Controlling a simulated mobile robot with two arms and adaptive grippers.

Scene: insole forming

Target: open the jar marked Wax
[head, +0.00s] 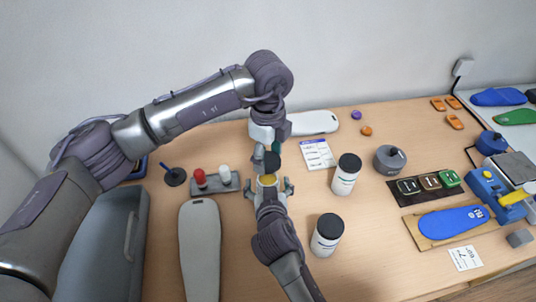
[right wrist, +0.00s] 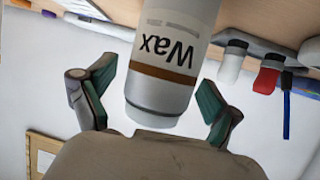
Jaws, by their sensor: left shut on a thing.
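The Wax jar (head: 268,181) shows a yellow round top in the head view, with its body mostly hidden by my right gripper. In the right wrist view the Wax jar (right wrist: 165,65) appears upside down, with its name, a brown band and a bare grey end without a black lid. My left gripper (head: 271,151) is shut on a black lid (head: 272,162), just above and behind the yellow top. My right gripper (head: 272,187) has its fingers on both sides of the jar. In the right wrist view its fingers (right wrist: 155,105) stand apart from the jar.
Two black-lidded white jars (head: 345,175) (head: 327,236) stand to the right. A rack (head: 215,184) with red and white pieces stands to the left, near a grey insole form (head: 200,245). A paper card (head: 317,154) lies behind. A blue insole (head: 453,222) lies at right.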

